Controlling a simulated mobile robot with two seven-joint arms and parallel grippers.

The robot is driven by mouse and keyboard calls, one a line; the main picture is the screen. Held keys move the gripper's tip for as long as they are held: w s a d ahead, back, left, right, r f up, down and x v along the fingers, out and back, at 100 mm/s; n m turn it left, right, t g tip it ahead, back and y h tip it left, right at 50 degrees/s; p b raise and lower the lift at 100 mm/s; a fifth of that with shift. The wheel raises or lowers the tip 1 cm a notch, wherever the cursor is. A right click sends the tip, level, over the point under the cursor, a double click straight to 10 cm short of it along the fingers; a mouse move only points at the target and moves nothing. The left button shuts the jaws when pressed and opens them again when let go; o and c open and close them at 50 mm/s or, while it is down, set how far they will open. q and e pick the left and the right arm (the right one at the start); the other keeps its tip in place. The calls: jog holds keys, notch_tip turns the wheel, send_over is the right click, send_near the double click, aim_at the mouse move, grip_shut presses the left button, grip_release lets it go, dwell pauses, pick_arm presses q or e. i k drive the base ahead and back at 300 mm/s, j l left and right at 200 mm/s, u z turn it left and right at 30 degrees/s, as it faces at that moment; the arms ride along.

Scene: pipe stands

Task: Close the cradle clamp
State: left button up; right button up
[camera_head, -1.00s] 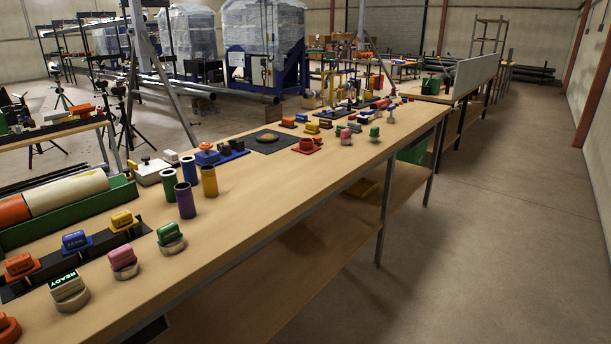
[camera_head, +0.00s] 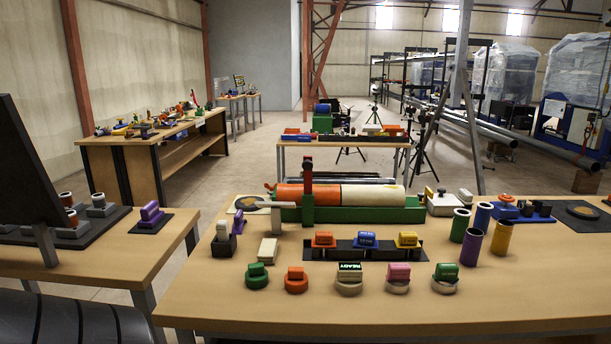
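A green cradle (camera_head: 375,214) stands at the back of the wooden table and carries a lying pipe, orange (camera_head: 328,194) on the left and white (camera_head: 372,195) on the right. An upright post, green below and dark red above (camera_head: 308,174), rises at the cradle's front left; it looks like the cradle clamp, with its arm standing up rather than lying across the pipe. A pale T-shaped handle (camera_head: 271,205) stands just left of the cradle. Neither of my grippers shows in the head view.
In front of the cradle is a dark rack (camera_head: 345,253) with coloured blocks, then a row of round knobs (camera_head: 349,280). Coloured cups (camera_head: 502,237) stand right. Another table (camera_head: 98,262) with a dark panel is at left. The front table edge is mostly clear.

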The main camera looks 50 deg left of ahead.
aim_at(307, 164)
jog(key=u, duration=1.65)
